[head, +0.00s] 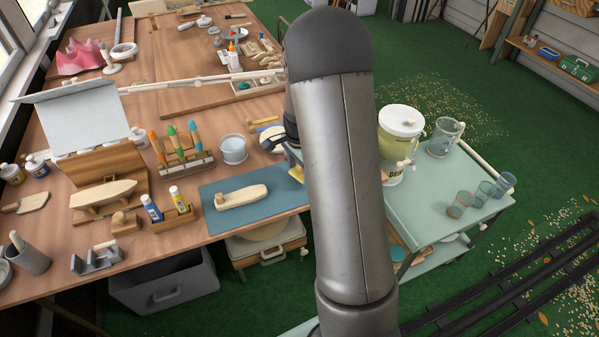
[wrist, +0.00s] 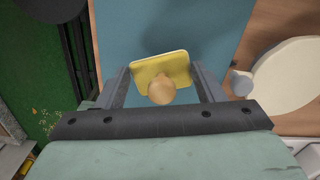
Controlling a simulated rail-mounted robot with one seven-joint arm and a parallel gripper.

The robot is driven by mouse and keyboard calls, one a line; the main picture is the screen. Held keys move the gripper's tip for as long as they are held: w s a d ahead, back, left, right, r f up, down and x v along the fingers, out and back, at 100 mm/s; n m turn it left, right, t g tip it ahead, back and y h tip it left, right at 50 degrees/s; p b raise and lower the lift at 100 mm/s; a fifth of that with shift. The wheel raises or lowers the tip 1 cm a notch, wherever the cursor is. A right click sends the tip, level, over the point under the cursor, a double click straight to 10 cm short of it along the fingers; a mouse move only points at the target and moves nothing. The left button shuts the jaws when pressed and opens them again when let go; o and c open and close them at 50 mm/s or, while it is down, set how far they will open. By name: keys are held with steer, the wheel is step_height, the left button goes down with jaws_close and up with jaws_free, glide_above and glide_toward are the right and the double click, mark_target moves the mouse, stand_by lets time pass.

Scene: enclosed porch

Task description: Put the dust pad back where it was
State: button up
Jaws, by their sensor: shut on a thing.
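The dust pad (wrist: 178,66) is a yellow rectangular pad with a round wooden knob. In the wrist view it sits between the two fingers of my gripper (wrist: 163,80), which is shut on it. Part of its yellow edge shows in the head view (head: 297,173), beside my arm at the right end of the blue mat. The blue mat (wrist: 150,25) lies beneath the pad in the wrist view; I cannot tell how large the gap is. In the head view, my arm hides most of the gripper. A pale wooden boat hull (head: 242,196) rests on the blue mat.
Left of the mat are a small bottle holder (head: 178,217) and a rack of colored tools (head: 186,163). A clear tub (head: 233,150) stands behind the mat. A green cart (head: 425,215) with a drink dispenser (head: 400,128) and glasses is to the right.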

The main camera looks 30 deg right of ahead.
steer(key=shift+f, duration=1)
steer(key=shift+f, duration=0.1)
steer(key=shift+f, duration=0.15)
steer(key=o, duration=0.9)
